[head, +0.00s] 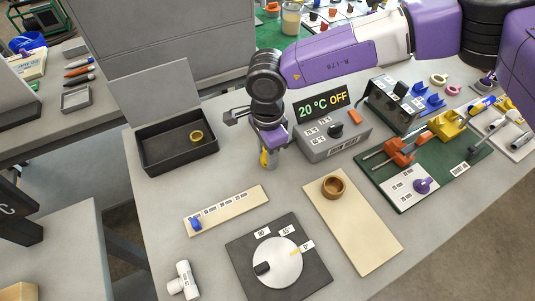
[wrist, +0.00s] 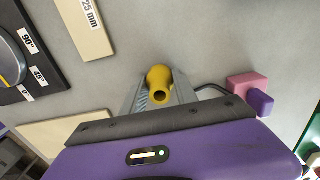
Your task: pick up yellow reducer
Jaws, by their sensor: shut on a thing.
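The yellow reducer (head: 264,158) shows at the tip of my gripper (head: 270,150) in the head view, over the grey table between the black box and the temperature control unit. In the wrist view the yellow reducer (wrist: 158,78) stands out between the two grey fingers of my gripper (wrist: 160,92), with its round open end towards the camera. The fingers are shut on it. Whether it touches the table or hangs just above it, I cannot tell.
An open black box (head: 178,158) holding a brass ring (head: 196,136) is to the left. The control unit (head: 335,138) reading "20 °C OFF" is close on the right. A cream strip (head: 240,203), a dial plate (head: 245,275) and a cream board (head: 365,240) lie in front.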

